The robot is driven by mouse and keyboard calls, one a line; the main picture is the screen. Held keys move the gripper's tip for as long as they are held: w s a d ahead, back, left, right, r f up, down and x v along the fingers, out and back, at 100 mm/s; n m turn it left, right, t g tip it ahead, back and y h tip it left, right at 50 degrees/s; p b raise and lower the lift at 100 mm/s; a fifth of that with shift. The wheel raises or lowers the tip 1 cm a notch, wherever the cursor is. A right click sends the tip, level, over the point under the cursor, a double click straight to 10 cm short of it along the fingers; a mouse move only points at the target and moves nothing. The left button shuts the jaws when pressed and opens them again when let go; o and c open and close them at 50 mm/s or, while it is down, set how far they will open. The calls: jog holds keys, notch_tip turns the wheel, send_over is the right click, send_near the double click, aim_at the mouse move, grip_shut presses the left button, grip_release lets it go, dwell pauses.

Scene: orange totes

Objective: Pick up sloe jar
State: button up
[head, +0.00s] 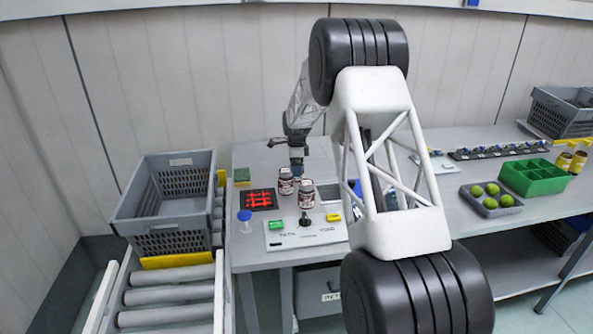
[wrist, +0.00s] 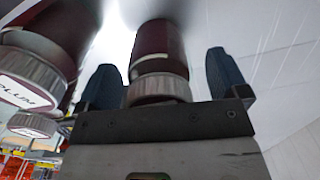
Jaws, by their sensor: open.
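In the head view, two dark red jars with pale lids, a left jar (head: 286,181) and a front jar (head: 306,194), stand on the grey table. Which one is the sloe jar I cannot read. My gripper (head: 297,166) points down just behind them, its tips partly hidden. In the wrist view, my gripper (wrist: 165,80) is open, with one dark finger on each side of a dark red jar (wrist: 160,45) with a silver lid. Gaps show beside the lid. Another jar (wrist: 22,82) with a partly cut-off white label is at the left, above a further lid (wrist: 32,125).
A black panel with a red glowing grid (head: 259,199) and a control box with a joystick (head: 305,232) are close to the jars. A grey crate (head: 170,205) stands left. A green divided bin (head: 535,176) and a tray of green fruit (head: 490,200) are right.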

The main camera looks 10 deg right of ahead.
dwell(0.3)
jog(key=c, duration=1.2)
jog(key=shift+r, duration=0.1)
jog(key=shift+c, duration=0.2)
jog(key=shift+r, duration=4.95)
jog(key=shift+s, duration=0.1)
